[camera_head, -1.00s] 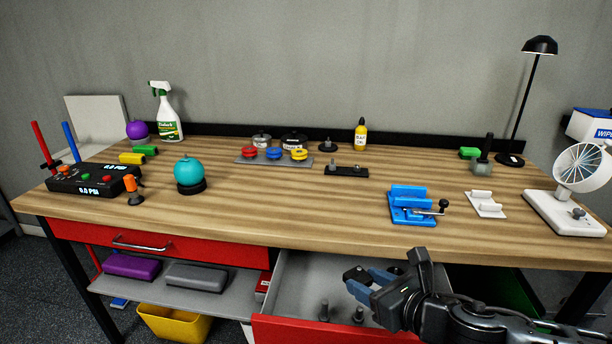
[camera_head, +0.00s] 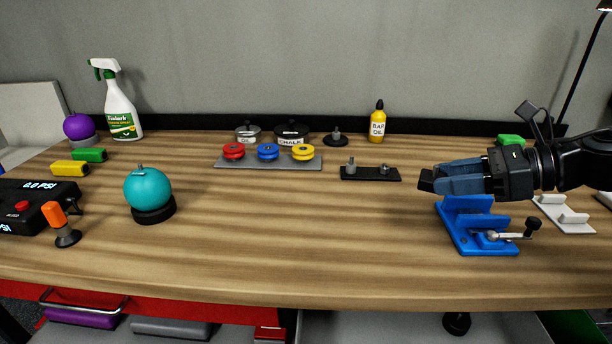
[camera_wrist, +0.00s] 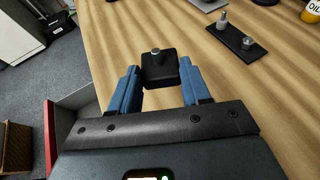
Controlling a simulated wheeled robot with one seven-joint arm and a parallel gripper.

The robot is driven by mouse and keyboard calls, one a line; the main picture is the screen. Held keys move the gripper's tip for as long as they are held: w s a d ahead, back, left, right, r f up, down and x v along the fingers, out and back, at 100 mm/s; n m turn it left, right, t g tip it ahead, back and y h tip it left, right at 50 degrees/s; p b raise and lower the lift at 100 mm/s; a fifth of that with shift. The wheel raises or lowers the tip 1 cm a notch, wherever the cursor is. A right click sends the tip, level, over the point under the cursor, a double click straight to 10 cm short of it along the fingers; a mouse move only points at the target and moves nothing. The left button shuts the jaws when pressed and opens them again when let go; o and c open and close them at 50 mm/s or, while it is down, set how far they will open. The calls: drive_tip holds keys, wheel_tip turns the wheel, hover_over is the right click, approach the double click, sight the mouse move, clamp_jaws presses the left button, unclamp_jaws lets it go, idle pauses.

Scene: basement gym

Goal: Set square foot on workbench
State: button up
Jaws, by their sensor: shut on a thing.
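My gripper (camera_head: 447,181) is shut on the square foot, a small black block with a short grey stud. The square foot (camera_wrist: 160,68) sits between the blue fingertips in the wrist view, with the wooden benchtop behind it. In the head view only its dark end (camera_head: 426,181) shows past the fingers. The wooden workbench (camera_head: 300,245) spans the head view. My gripper appears raised above the bench, its image just over the blue vise; the exact height is unclear.
A blue vise (camera_head: 468,228) and a white bracket (camera_head: 566,216) stand at the right. A black plate with studs (camera_head: 370,174), a grey tray of coloured discs (camera_head: 268,163) and a teal ball (camera_head: 148,188) stand on the bench. The front middle of the benchtop is clear.

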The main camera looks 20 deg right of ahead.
drive_tip(key=p, duration=0.1)
hover_over(376, 244)
wheel_tip(376, 244, down, 6)
drive_tip(key=shift+d+f, duration=0.15)
drive_tip(key=shift+f, duration=2.2)
drive_tip(key=shift+f, duration=0.1)
drive_tip(key=o, duration=1)
drive_tip(key=shift+o, duration=0.2)
